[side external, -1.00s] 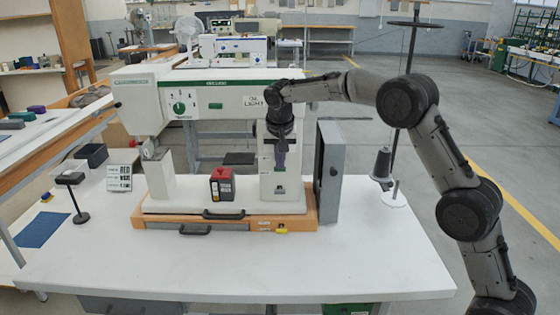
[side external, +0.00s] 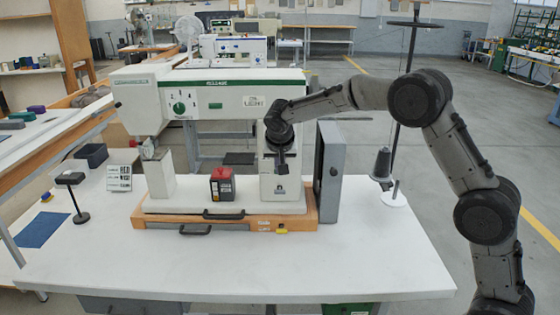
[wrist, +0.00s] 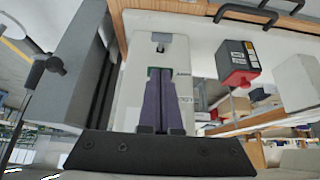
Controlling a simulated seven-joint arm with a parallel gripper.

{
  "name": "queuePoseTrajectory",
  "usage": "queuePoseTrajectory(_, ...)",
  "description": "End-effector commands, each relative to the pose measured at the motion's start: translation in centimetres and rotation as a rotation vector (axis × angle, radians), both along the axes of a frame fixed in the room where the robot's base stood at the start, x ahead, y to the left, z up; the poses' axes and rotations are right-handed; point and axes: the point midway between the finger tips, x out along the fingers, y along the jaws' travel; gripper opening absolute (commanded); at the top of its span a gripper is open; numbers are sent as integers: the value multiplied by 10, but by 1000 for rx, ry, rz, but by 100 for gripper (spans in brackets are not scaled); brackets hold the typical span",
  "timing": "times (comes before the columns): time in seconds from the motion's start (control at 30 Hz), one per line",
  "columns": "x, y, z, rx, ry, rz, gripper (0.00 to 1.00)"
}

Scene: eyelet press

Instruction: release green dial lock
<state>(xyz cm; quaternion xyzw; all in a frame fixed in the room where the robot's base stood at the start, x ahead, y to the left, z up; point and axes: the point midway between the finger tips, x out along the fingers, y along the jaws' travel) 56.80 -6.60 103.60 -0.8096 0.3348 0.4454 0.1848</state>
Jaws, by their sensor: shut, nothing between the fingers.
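A round green dial (side external: 180,107) with marks around it sits on the white head of the press (side external: 215,92), at the upper left in the side view. My gripper (side external: 283,168) points at the front of the press's right white column, well to the right of that dial. In the wrist view my purple fingers (wrist: 161,76) are shut together with nothing between them, in front of the same column (wrist: 135,62).
A grey upright panel (side external: 328,172) stands close on the column's right. A red and black block (side external: 222,185) sits on the press base to the left. Dark handles (side external: 224,214) are at the base's front edge. The white table (side external: 240,265) is clear in front.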

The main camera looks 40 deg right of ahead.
Motion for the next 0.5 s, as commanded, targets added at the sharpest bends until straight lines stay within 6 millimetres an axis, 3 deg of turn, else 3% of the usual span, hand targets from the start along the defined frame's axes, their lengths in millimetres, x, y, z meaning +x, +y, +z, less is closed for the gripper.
queuePoseTrajectory(0.5, -6, 6, -24, -43, -43, 0, 0)
